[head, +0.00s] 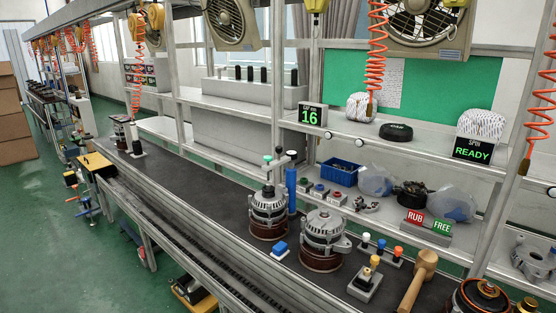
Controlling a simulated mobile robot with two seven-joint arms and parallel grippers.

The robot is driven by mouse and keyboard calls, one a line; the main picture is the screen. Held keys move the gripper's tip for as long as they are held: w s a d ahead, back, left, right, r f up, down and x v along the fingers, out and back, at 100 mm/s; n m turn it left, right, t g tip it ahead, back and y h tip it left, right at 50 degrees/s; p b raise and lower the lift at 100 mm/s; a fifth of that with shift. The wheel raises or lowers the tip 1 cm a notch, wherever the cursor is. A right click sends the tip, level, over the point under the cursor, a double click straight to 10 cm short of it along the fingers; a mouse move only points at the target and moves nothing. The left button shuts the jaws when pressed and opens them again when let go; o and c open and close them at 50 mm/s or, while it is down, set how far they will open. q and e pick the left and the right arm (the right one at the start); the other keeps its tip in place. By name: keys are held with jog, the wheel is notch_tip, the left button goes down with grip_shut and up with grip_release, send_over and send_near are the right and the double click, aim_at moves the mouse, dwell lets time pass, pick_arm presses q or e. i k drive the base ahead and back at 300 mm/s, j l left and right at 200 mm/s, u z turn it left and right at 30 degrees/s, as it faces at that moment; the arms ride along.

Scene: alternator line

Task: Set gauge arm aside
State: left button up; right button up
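Neither of my grippers shows in the head view. No part is labelled as the gauge arm. A grey metal piece with a crossbar (276,167), a green knob and a dark knob stands over the left alternator (268,213); it may be the gauge arm, but I cannot tell whether it rests on the alternator or stands behind it. A blue upright cylinder (291,190) stands just right of it. A second alternator (323,240) sits on a brown round base to the right, with no such piece above it.
A small blue block (280,249), a grey block with a yellow-topped peg (366,279) and a wooden mallet (416,281) lie near the front. The dark bench (190,178) is largely clear left of the alternators.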

aim_at(291, 155)
jog(key=i+j+u, duration=0.1)
jog(key=i+u, duration=0.65)
